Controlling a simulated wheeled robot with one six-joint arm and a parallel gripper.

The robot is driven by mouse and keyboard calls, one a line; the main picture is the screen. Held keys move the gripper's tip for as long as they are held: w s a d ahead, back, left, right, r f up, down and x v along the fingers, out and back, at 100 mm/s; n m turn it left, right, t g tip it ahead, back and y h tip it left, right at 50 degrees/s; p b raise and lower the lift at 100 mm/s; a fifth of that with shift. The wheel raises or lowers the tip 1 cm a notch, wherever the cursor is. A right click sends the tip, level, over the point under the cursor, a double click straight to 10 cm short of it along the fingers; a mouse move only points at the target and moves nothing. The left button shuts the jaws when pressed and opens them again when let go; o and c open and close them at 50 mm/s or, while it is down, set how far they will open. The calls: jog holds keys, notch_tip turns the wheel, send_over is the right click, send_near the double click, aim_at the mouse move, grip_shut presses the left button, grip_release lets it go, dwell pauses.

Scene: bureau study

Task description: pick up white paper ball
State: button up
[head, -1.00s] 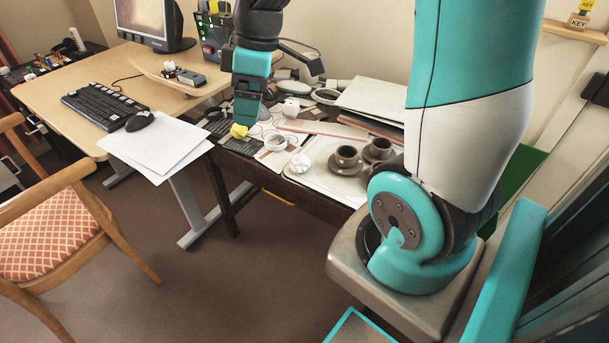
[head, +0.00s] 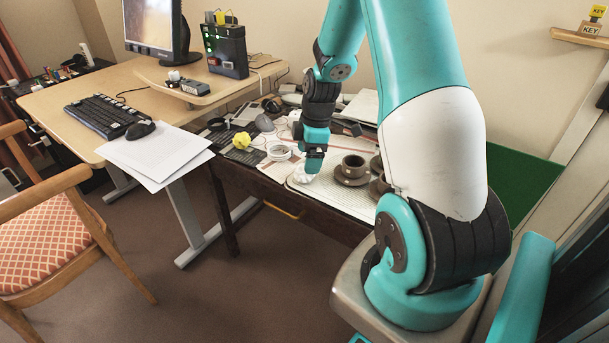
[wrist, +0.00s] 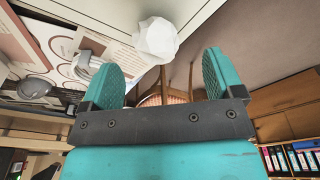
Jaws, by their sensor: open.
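The white paper ball (head: 306,174) lies at the left end of the ribbed light tray (head: 334,198) on the dark wooden desk. My gripper (head: 313,160) is just above and beside it, and partly hides it in the head view. In the wrist view the ball (wrist: 156,40) shows whole, ahead of the gap between my two teal fingertips (wrist: 163,76). The fingers are apart with nothing between them. The ball looks faceted and crumpled.
Two brown cups on saucers (head: 352,170) stand on the tray to the right of the ball. White paper sheets (head: 158,152) hang over the light table's edge.

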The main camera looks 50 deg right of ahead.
jog(key=f, duration=0.3)
jog(key=w+f, duration=0.1)
jog(key=f, duration=0.1)
jog(key=shift+a+f+b, duration=0.3)
jog(key=shift+c, duration=0.5)
jog(key=c, duration=0.9)
jog(key=shift+c, duration=0.2)
